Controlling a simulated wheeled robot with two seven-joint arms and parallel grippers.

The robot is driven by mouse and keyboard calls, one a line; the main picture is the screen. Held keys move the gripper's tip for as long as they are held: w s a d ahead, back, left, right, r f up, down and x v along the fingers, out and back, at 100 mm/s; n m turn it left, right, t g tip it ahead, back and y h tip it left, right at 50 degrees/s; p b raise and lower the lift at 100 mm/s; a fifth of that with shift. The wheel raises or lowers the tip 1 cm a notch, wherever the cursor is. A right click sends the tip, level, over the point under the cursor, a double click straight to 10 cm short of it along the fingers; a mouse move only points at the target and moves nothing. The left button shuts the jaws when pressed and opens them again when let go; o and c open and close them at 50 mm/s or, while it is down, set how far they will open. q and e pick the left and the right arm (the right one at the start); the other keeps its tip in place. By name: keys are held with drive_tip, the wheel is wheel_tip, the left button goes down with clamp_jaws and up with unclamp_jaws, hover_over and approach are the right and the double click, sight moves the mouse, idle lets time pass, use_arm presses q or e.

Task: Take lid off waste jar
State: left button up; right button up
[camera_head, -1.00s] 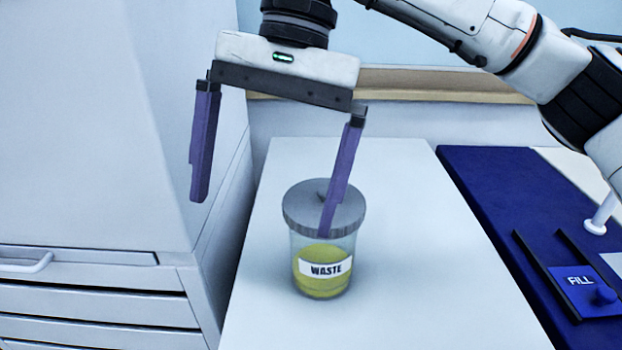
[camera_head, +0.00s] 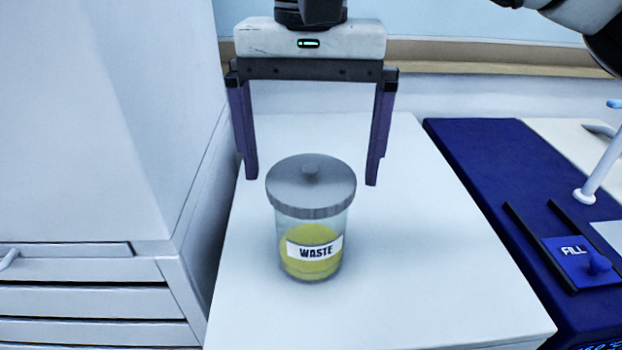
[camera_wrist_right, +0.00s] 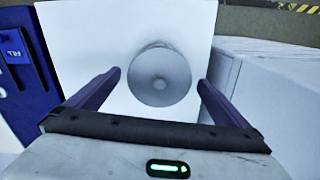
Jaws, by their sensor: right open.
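The waste jar (camera_head: 312,252) is a clear jar with yellow liquid and a WASTE label, standing upright on a white bench top. Its grey lid (camera_head: 290,184) with a small central knob sits on it. My right gripper (camera_head: 311,182) is open and empty, with purple fingers spread wider than the lid. It hangs above and somewhat behind the jar in the head view. In the right wrist view the lid (camera_wrist_right: 160,92) shows between and beyond the fingertips, not touched by them. My left gripper is not in view.
A white cabinet with drawers (camera_head: 90,300) stands close on the left of the bench top (camera_head: 420,290). On the right is a dark blue station (camera_head: 475,165) with a FILL block (camera_head: 572,262) and a white post (camera_head: 605,165). The bench around the jar is clear.

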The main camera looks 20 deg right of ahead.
drive_tip(key=shift+f, duration=0.8)
drive_tip(key=c, duration=0.9)
drive_tip(key=shift+r, duration=0.1)
drive_tip(key=shift+c, duration=0.2)
